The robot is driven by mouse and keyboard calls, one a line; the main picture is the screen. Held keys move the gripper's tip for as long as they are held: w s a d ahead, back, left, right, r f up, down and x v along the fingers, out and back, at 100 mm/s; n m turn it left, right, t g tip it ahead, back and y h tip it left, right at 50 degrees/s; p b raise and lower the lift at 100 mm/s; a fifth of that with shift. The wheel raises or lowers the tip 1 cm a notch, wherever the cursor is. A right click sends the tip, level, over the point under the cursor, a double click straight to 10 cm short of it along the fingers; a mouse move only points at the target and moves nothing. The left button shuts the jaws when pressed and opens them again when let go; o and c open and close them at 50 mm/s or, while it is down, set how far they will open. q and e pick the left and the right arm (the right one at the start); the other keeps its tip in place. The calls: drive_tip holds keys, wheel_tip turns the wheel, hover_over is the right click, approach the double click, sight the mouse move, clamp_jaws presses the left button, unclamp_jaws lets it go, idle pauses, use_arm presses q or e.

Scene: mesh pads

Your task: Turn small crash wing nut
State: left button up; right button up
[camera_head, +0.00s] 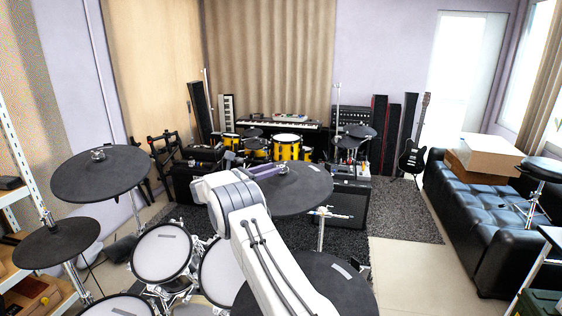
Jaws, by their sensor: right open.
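A dark round cymbal pad (305,197) stands in the middle of the view, behind my right arm. A small nut (284,168) shows at its centre. My right gripper (278,171) is open, with its fingers at this nut. I cannot tell whether they touch it. A larger dark cymbal pad (78,180) at the left has its own nut (97,155) on top. A smaller one (58,247) below it has a nut (46,218) on its rod. I cannot tell from looks alone which pad is the small crash. My left gripper is not in view.
White mesh drum pads (161,252) and a dark pad (318,290) lie close below my right arm. A shelf (14,200) stands at the left edge. A black sofa (462,212) with a box (487,153) is at the right. Open floor (405,262) lies between.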

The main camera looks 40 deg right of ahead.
sight(281, 164)
drive_tip(key=shift+d+p, duration=0.8)
drive_tip(key=shift+d, duration=1.55)
drive_tip(key=shift+c, duration=0.3)
drive_tip(key=shift+w, duration=0.1)
clamp_jaws()
